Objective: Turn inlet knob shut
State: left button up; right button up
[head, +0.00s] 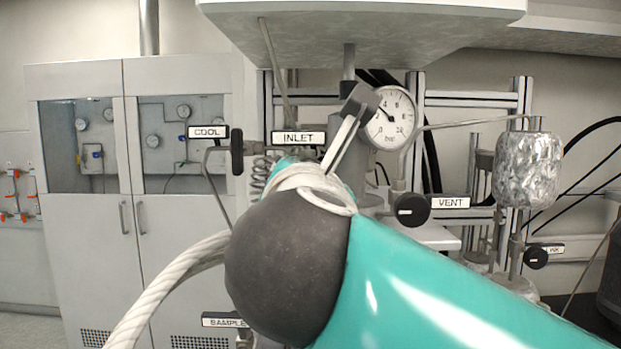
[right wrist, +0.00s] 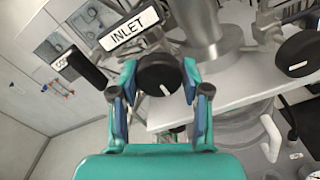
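The inlet knob (right wrist: 158,74) is round and black with a white mark near its lower edge. It sits just below the INLET label (right wrist: 127,29) in the right wrist view. My right gripper (right wrist: 160,72) is open, with one finger on each side of the knob. The fingertips are close to its rim, and I cannot tell whether they touch it. In the head view my teal right arm hides the knob and the gripper, while the INLET label (head: 298,138) shows above the arm. My left gripper is not in view.
The black COOL knob (head: 237,150) is left of the INLET label, and the VENT knob (head: 411,209) is to its right. A pressure gauge (head: 391,118) stands above. A foil-wrapped vessel (head: 527,170) is farther right. A SAMPLE label (head: 224,320) shows below.

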jog(key=c, duration=0.5)
jog(key=shift+d, duration=0.1)
jog(key=shift+c, duration=0.2)
jog(key=shift+f+m, duration=0.1)
jog(key=shift+m, duration=0.3)
jog(key=shift+m+b, duration=0.5)
jog(key=shift+m, duration=0.4)
jog(key=m+b, duration=0.1)
jog(key=m, duration=0.3)
jog(key=m+b, duration=0.1)
jog(key=m, duration=0.2)
jog(key=m+b, duration=0.1)
jog(key=m, duration=0.2)
jog(key=shift+a+f, duration=0.1)
jog(key=shift+a, duration=0.1)
jog(key=m+b, duration=0.1)
jog(key=m, duration=0.4)
jog(key=shift+b, duration=0.4)
jog(key=shift+w+m, duration=0.1)
jog(key=shift+m, duration=0.2)
